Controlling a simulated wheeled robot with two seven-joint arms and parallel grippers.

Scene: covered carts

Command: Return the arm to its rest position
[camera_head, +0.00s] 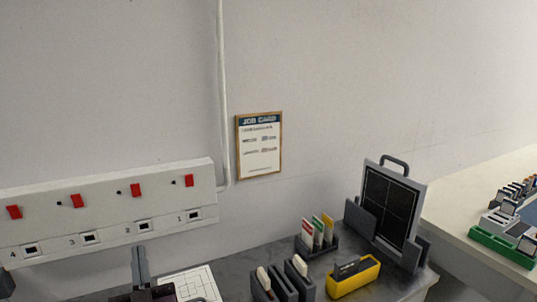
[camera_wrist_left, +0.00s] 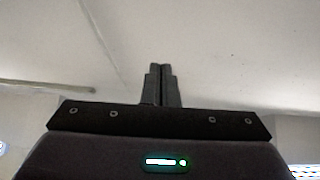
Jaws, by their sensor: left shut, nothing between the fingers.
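My left gripper (camera_head: 139,264) shows at the bottom of the head view, left of centre, with its fingers pointing up. It is in front of the wall below the switch panel and left of a white grid sheet. In the left wrist view my left gripper (camera_wrist_left: 161,70) has its two dark fingers together, with nothing between them. My right gripper is in neither view.
A white panel (camera_head: 105,195) with red switches and numbered sockets is on the wall. A job card (camera_head: 259,146) hangs beside a pipe. The dark bench holds a grey slotted rack (camera_head: 282,285), a card holder (camera_head: 317,242), a yellow bin (camera_head: 353,281) and a framed black panel (camera_head: 388,208).

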